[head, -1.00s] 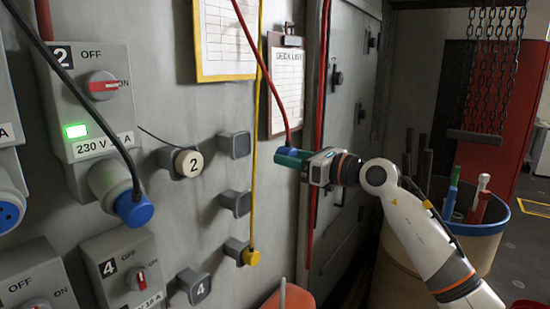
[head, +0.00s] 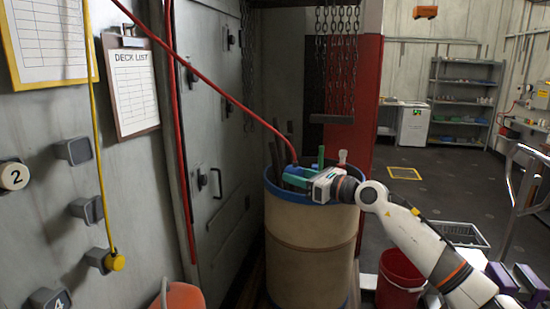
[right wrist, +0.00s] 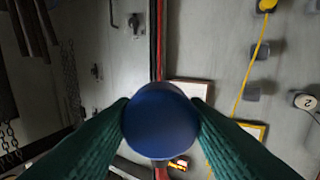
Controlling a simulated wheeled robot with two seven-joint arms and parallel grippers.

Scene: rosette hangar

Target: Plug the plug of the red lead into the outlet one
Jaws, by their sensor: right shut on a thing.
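The red lead (head: 218,86) comes down from the upper left and sags across to my right gripper (head: 290,178). Its blue plug (head: 293,169) is between the green fingers of that gripper, which are shut on it. In the right wrist view the round blue plug (right wrist: 160,122) fills the space between the fingers, and its far side is hidden. The right gripper is in front of the barrel's rim in the head view, away from the grey wall. Outlet one is not in view. My left gripper is not in view.
A beige barrel (head: 310,240) with a blue rim holds several rods. A yellow lead hangs with its yellow plug (head: 116,262) at a grey wall holder. More holders (head: 74,151), a clipboard (head: 134,90) and an orange object (head: 180,296) are left. A red bucket (head: 400,283) stands right.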

